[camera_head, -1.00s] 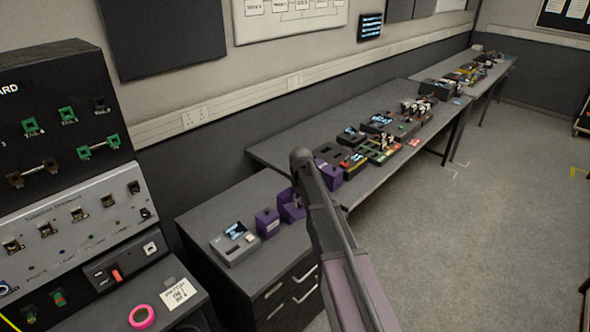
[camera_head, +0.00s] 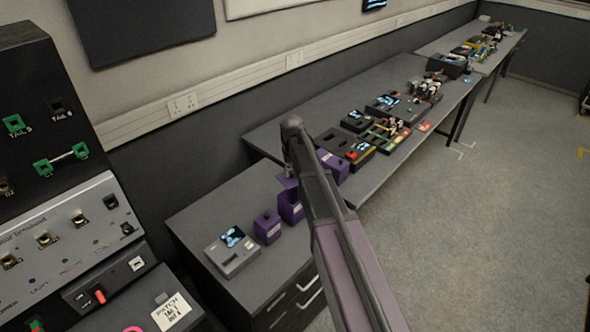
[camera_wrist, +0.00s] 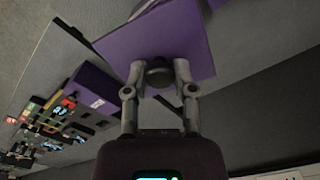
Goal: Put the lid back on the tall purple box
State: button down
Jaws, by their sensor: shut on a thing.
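The tall purple box (camera_head: 291,209) stands on the dark cabinet top in the head view, its top open and its right side partly behind my arm. In the wrist view my gripper (camera_wrist: 159,77) is shut on the dark knob of this lid (camera_wrist: 187,41). The lid is a flat square plate. I cannot tell the exact gap between lid and box. In the head view my gripper is hidden behind my arm.
A smaller purple box (camera_head: 267,227) with a dark knob stands left of the tall box. A grey device with a screen (camera_head: 232,250) sits further left. Another purple box (camera_head: 336,169) is to the right, near dark trays (camera_head: 346,147).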

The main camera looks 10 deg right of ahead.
aim_at(292, 175)
jog(key=shift+w, duration=0.25)
jog(key=shift+w+d, duration=0.1)
jog(key=shift+d, duration=0.1)
jog(key=shift+n, duration=0.9)
jog(key=w+f+b, duration=0.1)
jog(key=f+b, duration=0.1)
jog(key=w+f+b, duration=0.1)
jog(key=f+b, duration=0.1)
jog(key=shift+w+d, duration=0.1)
jog(key=shift+w+f+n+b, duration=0.35)
jog(key=shift+f+n+b, duration=0.05)
jog(key=shift+f+b, duration=0.1)
jog(key=shift+f, duration=0.1)
notch_tip(292, 175, down, 6)
jog(key=b, duration=0.6)
